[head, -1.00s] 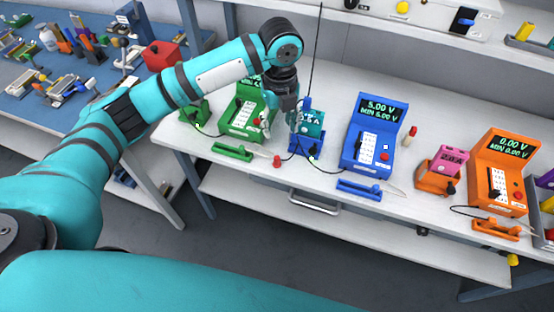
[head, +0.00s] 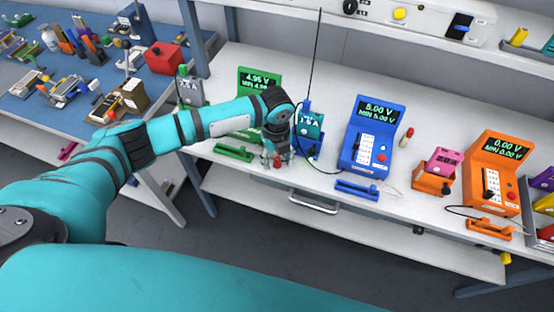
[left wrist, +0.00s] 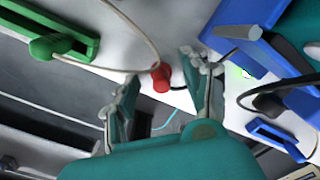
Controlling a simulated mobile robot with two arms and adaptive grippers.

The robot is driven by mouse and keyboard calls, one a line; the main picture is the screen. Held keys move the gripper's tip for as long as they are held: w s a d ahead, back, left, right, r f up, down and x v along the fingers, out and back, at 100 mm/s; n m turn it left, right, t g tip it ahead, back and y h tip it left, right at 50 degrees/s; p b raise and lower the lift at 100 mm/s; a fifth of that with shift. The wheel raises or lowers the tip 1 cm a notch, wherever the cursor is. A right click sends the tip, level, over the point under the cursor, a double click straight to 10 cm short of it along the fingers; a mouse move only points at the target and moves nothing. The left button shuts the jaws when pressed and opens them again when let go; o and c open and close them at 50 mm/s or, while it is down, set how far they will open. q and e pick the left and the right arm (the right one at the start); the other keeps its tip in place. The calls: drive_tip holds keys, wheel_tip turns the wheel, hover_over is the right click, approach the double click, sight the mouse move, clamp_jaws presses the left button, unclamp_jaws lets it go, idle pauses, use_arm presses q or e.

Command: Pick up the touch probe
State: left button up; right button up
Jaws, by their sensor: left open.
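A small red piece (head: 277,161) with a pale tip is on the white bench, in front of the green meter; it also shows in the left wrist view (left wrist: 160,78). I cannot tell for certain whether it is the touch probe. My left gripper (head: 275,157) is low over it, open. In the left wrist view my open fingers (left wrist: 158,92) show on either side of the red piece, apart from it. A green holder (left wrist: 75,28) with a green knob and pale cable lies to its left. The right gripper is out of view.
The blue stand (left wrist: 235,35) is close to the right finger. The green meter (head: 258,80) is partly hidden by my arm. The blue meter (head: 364,155), blue holder (head: 355,190) and orange meter (head: 497,175) stand further right. Thin cables cross the bench.

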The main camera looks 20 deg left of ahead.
sight(277, 158)
use_arm(q)
drive_tip(key=shift+f, duration=0.1)
drive_tip(key=shift+c, duration=0.4)
clamp_jaws()
drive_tip(key=shift+r+b, duration=0.3)
drive_tip(key=shift+r, duration=0.4)
wheel_tip(277, 158, up, 2)
drive_tip(key=shift+r+b, duration=0.15)
drive_tip(key=shift+b, duration=0.15)
drive_tip(key=s+d+r+b, duration=0.1)
drive_tip(key=s+d, duration=0.2)
drive_tip(key=s, duration=0.4)
drive_tip(key=s+d+b, duration=0.1)
drive_tip(key=s+d, duration=0.1)
drive_tip(key=s, duration=0.5)
wheel_tip(277, 158, up, 15)
drive_tip(key=s+p, duration=0.1)
drive_tip(key=p, duration=1.5)
drive_tip(key=shift+d+r+p, duration=0.15)
drive_tip(key=shift+p, duration=0.2)
